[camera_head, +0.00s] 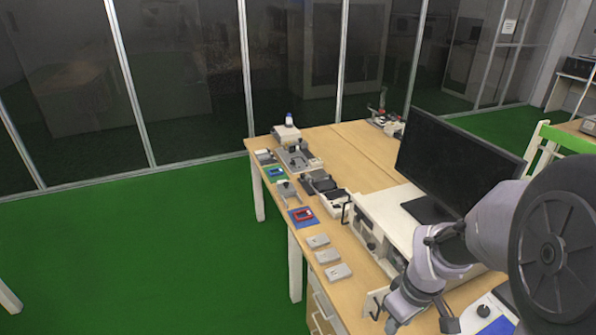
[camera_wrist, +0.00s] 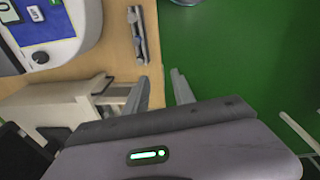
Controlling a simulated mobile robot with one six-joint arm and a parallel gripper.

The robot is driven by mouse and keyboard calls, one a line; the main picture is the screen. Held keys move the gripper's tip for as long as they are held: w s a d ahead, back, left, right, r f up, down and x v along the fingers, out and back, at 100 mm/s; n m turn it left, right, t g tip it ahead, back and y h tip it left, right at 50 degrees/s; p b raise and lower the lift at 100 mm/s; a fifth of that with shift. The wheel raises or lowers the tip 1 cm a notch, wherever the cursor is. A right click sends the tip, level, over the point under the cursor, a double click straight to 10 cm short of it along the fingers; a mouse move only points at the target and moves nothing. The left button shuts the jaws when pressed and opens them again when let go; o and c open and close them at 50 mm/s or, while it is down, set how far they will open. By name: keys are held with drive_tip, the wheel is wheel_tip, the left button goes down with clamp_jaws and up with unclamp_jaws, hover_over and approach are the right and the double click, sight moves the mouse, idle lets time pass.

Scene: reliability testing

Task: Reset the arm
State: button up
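My arm (camera_head: 490,220) reaches in from the right in the head view and bends down over the front edge of the wooden table. My gripper (camera_head: 379,312) hangs near that edge, close to a pale drawer or box front. In the wrist view my gripper (camera_wrist: 166,88) has its two fingers apart. Nothing shows between them except green floor and a strip of table edge. A green light glows on my gripper's body in the wrist view.
A black monitor (camera_head: 455,160) stands behind my arm on the table (camera_head: 350,150). A white cabinet (camera_head: 392,220) is beside the gripper. Several grey boxes (camera_head: 327,256) and small devices line the left edge. A white-blue device (camera_wrist: 50,30) shows in the wrist view. Green floor (camera_head: 150,250) is clear.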

drive_tip(key=s+a+r+m+t+y+b, duration=0.1)
drive_tip(key=s+a+r+m+t+b, duration=0.3)
drive_tip(key=s+a+r+m+b, duration=0.3)
drive_tip(key=s+a+m+b, duration=0.2)
drive_tip(key=s+a+m, duration=0.1)
drive_tip(key=s+a, duration=0.1)
drive_tip(key=shift+s+a+r+t+y, duration=0.2)
drive_tip(key=shift+t+y, duration=0.1)
drive_tip(key=shift+y, duration=0.1)
drive_tip(key=shift+s, duration=0.1)
drive_tip(key=shift+d, duration=0.1)
drive_tip(key=shift+c, duration=0.4)
idle(1.7)
